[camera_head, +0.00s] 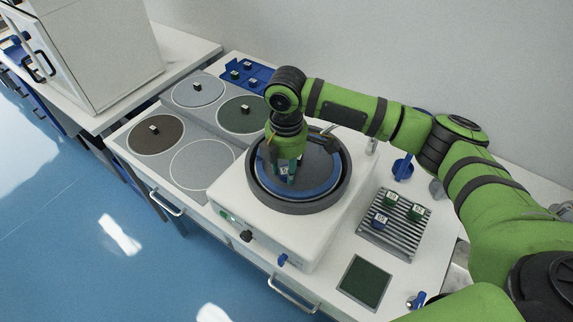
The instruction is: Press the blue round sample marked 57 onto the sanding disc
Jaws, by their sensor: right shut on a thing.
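The sanding disc (318,165) is a dark round plate in the round bowl of the white grinding machine. My right gripper (286,170) points down over the left part of the disc. It is shut on a small sample (284,171) with a pale label. The fingers hide much of the sample, and its number is too small to read. The sample is at or just above the disc; I cannot tell whether it touches. My left gripper is not in view.
A ribbed rack (396,238) right of the machine holds several labelled samples. A dark green square pad (364,281) lies in front.

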